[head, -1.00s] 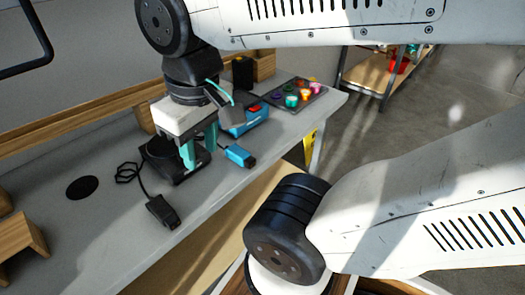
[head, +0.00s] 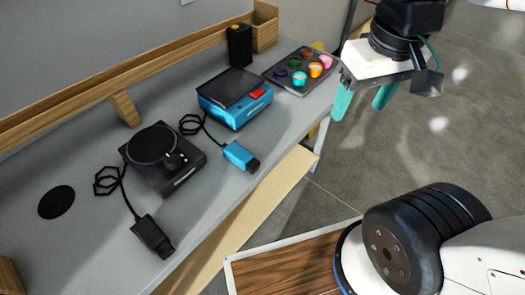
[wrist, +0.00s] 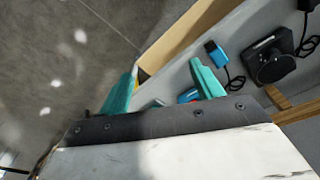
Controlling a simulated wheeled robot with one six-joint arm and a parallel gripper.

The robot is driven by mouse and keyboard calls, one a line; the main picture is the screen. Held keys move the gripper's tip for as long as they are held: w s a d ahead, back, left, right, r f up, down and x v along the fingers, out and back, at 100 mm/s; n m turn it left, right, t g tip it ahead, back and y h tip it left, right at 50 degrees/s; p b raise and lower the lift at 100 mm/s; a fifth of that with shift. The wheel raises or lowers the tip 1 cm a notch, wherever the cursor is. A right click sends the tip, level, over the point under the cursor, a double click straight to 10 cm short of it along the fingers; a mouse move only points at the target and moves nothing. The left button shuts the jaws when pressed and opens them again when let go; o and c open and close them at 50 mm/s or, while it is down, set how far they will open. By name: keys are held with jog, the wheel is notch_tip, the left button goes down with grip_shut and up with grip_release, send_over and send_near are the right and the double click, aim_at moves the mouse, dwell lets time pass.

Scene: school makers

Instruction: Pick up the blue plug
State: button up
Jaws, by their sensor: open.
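The blue plug (head: 241,156) lies near the front edge of the grey bench (head: 75,240) in the head view, its black end toward the front. A black cord runs from it to the blue device (head: 236,97) behind it. My gripper (head: 362,100) is open and empty, to the right of the bench and apart from the plug. In the wrist view the blue plug (wrist: 215,52) shows above the right fingertip. The teal fingers of my gripper (wrist: 166,85) stand spread there, and they partly hide the blue device (wrist: 189,95).
A black round-topped device (head: 163,157) and its black plug (head: 153,236) lie left of the blue plug. A tray of coloured cups (head: 301,71) and a black box (head: 239,45) stand at the back right. Open floor (head: 450,130) lies right of the bench.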

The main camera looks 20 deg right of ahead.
jog(key=w+a+f+n, duration=0.2)
jog(key=w+a+f, duration=0.25)
jog(key=w, duration=0.45)
jog(key=n+g, duration=0.1)
jog(key=n, duration=0.3)
send_over(233, 148)
notch_tip(233, 148, down, 15)
jog(key=shift+a, duration=0.1)
notch_tip(233, 148, down, 8)
jog(key=shift+r, duration=0.1)
jog(key=c, duration=1.1)
